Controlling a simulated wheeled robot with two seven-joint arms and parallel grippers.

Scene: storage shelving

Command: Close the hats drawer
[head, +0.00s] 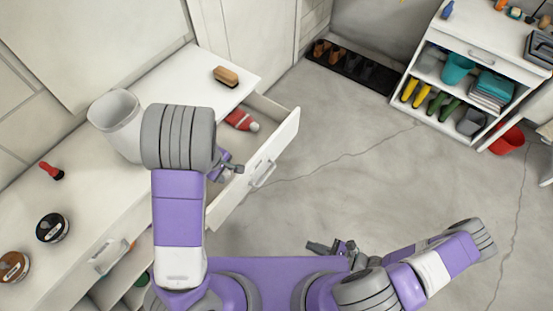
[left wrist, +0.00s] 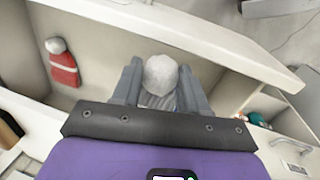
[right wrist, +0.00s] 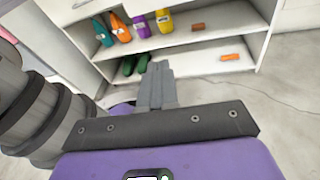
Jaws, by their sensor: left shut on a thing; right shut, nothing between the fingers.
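The drawer (head: 280,140) is pulled open from the white cabinet, its front facing right. A red hat with a white end (head: 240,119) lies inside it, also seen in the left wrist view (left wrist: 63,68). My left gripper (head: 236,167) is inside or just over the open drawer. My right gripper (right wrist: 159,68) is shut and empty, low in front of the cabinet, away from the drawer.
On the cabinet top are a brush (head: 226,76), a white vase-like container (head: 112,108), a red item (head: 51,171) and round tins (head: 52,228). A shoe mat (head: 352,66) and white shelving (head: 440,85) stand beyond open floor.

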